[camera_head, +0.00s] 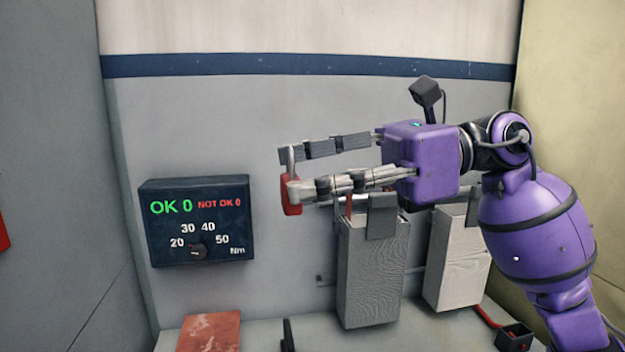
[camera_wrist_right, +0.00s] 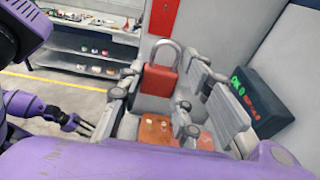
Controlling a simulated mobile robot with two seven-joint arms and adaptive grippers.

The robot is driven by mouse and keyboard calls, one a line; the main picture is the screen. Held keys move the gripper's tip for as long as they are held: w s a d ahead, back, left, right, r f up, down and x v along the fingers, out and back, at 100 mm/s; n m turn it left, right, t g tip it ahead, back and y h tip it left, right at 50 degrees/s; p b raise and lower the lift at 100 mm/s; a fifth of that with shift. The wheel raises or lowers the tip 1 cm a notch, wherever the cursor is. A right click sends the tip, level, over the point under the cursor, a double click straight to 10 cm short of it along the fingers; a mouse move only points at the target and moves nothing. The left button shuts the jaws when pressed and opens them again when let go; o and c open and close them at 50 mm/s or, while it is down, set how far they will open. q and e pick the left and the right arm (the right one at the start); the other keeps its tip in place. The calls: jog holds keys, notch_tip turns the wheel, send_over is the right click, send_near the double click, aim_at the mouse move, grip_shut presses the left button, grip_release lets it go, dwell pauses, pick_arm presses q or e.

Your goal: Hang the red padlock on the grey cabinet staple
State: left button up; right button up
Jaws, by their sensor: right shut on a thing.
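The red padlock (camera_head: 291,196) is held up in the air by my right gripper (camera_head: 288,172), which is shut on it. In the right wrist view the red padlock (camera_wrist_right: 160,82) shows its body, with the metal shackle standing up above it. My left gripper (camera_wrist_right: 84,127) shows small at the left of the right wrist view, empty, its fingers apart; it is outside the head view. I cannot make out the grey cabinet staple in either view.
A dark torque display box (camera_head: 197,222) is on the back wall, left of the padlock. A reddish plate (camera_head: 209,331) lies at the front. Shelves (camera_wrist_right: 88,42) with small items stand behind in the wrist view.

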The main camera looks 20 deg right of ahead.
jog(key=shift+d+f, duration=0.1)
jog(key=shift+d, duration=0.1)
dwell(0.5)
jog(key=shift+d+f, duration=0.15)
jog(key=shift+d, duration=0.15)
jog(key=shift+s+d, duration=0.1)
jog(key=shift+d, duration=0.1)
jog(key=shift+r+v, duration=0.25)
jog(key=shift+v, duration=1.15)
jog(key=shift+d, duration=0.1)
jog(key=shift+f+b+v, duration=0.15)
jog(key=shift+v, duration=0.75)
jog(key=shift+f+b+v, duration=0.1)
jog(key=shift+b+v, duration=0.05)
jog(key=shift+v, duration=0.75)
jog(key=shift+s, duration=0.1)
